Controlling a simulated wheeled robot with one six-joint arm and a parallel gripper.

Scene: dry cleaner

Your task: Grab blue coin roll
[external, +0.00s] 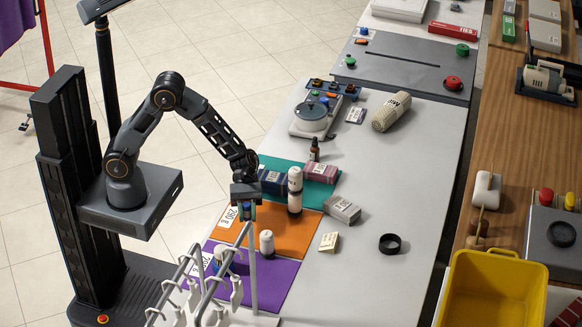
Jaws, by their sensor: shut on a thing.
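My gripper (246,204) points down above the left edge of the counter, near the orange mat. It is shut on a small blue thing, the blue coin roll (247,212), which shows only in part between the fingers. Whether the roll touches the mat or hangs just above it I cannot tell.
A dark blue box (272,182) lies on the teal mat (325,191). The metal rack (252,270) rises in front. A black ring (392,243) lies at right; grey counter around it is clear.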

